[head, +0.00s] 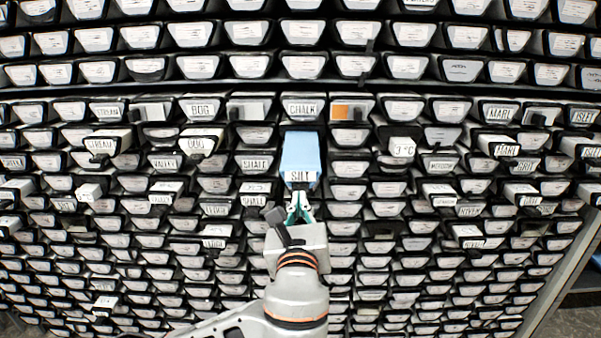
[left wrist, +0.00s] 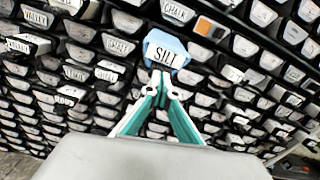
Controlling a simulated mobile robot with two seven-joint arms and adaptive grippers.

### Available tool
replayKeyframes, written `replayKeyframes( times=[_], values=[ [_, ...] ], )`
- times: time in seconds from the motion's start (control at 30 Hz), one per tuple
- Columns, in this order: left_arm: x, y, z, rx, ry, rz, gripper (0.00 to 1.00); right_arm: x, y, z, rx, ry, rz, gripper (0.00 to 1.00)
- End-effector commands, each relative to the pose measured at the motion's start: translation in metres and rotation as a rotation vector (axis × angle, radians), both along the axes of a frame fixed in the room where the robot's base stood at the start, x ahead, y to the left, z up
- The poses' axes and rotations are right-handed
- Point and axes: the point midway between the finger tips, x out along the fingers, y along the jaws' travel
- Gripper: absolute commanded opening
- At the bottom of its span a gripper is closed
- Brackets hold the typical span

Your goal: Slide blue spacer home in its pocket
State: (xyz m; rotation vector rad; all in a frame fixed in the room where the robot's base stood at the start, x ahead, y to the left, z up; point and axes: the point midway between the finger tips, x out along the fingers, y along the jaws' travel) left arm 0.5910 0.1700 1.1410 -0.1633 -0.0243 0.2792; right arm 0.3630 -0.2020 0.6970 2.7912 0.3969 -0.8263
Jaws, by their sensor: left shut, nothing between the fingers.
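The blue spacer (head: 300,152) is a long light-blue block with a white end label reading SILT. It sticks out of its pocket in the rack, below the CHALK label, in the middle of the head view. It also shows in the left wrist view (left wrist: 166,49), straight ahead of the fingers. My left gripper (head: 299,197) is shut and empty, with its fingertips at or just below the labelled end. In the left wrist view the fingertips (left wrist: 161,74) meet under the SILT face; I cannot tell whether they touch it. The pocket's inside is hidden. My right gripper is not in view.
The rack holds rows of white-ended liners in dark pockets. An orange-faced block (head: 347,112) sits above right. Floor shows at lower right.

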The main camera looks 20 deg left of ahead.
Motion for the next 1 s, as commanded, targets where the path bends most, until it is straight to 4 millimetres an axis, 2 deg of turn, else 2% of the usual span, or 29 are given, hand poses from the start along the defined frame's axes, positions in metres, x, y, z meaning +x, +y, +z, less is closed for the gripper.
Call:
replayKeyframes(
  times=[1.0],
  values=[
    [0.018, 0.006, -0.001, 0.0, 0.002, 0.002, 0.0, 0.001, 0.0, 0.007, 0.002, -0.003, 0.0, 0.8]
  ],
)
